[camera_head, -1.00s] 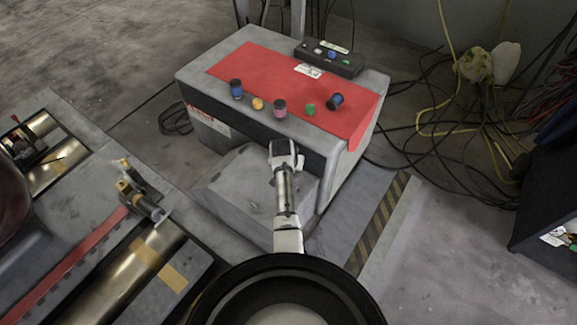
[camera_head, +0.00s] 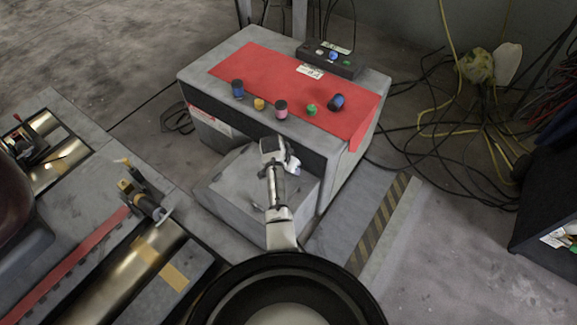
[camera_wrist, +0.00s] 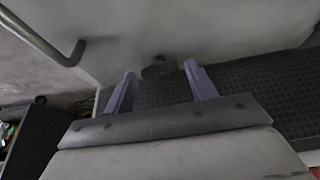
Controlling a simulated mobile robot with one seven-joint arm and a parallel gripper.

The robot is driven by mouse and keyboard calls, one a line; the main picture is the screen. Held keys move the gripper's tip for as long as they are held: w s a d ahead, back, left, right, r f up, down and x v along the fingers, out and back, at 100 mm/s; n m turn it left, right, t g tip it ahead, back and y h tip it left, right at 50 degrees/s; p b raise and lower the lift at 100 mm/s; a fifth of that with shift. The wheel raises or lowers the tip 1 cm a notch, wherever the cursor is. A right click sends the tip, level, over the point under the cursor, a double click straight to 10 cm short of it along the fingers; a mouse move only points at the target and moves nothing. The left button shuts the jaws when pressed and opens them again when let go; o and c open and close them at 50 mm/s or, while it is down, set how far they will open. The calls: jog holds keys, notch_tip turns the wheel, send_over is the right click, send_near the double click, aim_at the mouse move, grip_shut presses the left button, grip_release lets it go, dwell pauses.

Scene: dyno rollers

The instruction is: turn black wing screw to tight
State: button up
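A small dark knob-like piece (camera_wrist: 158,67), perhaps the black wing screw, shows on a pale grey surface in the wrist view. Its shape is too dark to make out wings. My gripper (camera_wrist: 160,71) is open, with its two purple fingers spread to the left and right of this piece in the picture. I cannot tell how far the tips are from it. In the head view my gripper (camera_head: 275,146) is by the front of the grey bench (camera_head: 205,75). The wing screw cannot be made out there.
A lower grey block (camera_head: 235,190) is left of my arm. Rollers (camera_head: 165,265) lie at left, cables (camera_head: 440,125) at right. A bent bar (camera_wrist: 45,42) shows in the wrist view.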

jog(key=shift+o, duration=0.7)
jog(key=p+v, duration=0.2)
jog(key=v, duration=1.1)
jog(key=shift+s+r, duration=0.15)
jog(key=shift+r, duration=0.2)
jog(key=shift+a, duration=0.1)
